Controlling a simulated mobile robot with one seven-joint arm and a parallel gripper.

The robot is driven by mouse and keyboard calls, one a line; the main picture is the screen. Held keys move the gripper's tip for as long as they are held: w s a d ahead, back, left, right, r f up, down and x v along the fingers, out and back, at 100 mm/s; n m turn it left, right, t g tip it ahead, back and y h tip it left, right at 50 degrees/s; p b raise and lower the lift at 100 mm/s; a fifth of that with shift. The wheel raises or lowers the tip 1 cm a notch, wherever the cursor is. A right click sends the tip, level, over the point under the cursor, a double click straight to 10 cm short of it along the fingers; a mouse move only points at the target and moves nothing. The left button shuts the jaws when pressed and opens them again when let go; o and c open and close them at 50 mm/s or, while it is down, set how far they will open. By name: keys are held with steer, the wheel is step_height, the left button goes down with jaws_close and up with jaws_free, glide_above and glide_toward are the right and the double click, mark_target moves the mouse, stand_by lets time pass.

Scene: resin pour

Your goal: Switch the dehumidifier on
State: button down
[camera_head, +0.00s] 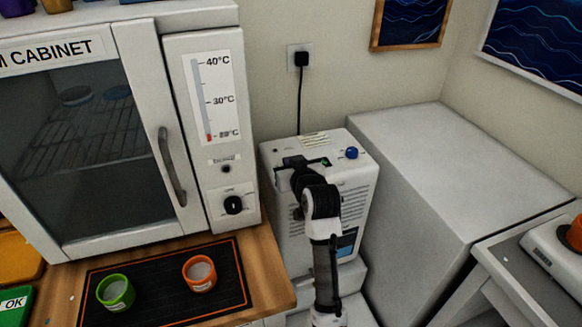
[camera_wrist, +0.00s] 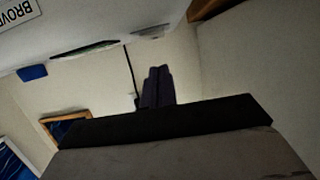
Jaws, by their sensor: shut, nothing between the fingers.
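The dehumidifier (camera_head: 352,190) is the white box in the middle of the head view, with side vents and a blue knob (camera_head: 351,153) on top. A small green patch (camera_head: 325,162) shows on its top, partly behind my gripper; I cannot tell whether it is a switch or a lamp. My gripper (camera_head: 290,163) is at the top of the dehumidifier, on its left part, and covers some of it; contact cannot be told. In the wrist view my gripper's dark fingers (camera_wrist: 158,88) are together and empty. The blue knob (camera_wrist: 32,73) shows there at left.
A black plug (camera_head: 301,58) sits in the wall socket, its cord running down behind the dehumidifier. A white cabinet (camera_head: 180,120) stands at left, above a dark mat (camera_head: 150,310) with green (camera_head: 116,293) and orange (camera_head: 199,273) cups. A large white block (camera_head: 450,170) stands close at right.

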steer(key=f+b+v, duration=0.1)
steer(key=b+v, duration=0.2)
steer(key=v, duration=0.7)
steer(key=shift+s+b, duration=0.25)
steer(key=shift+b, duration=0.15)
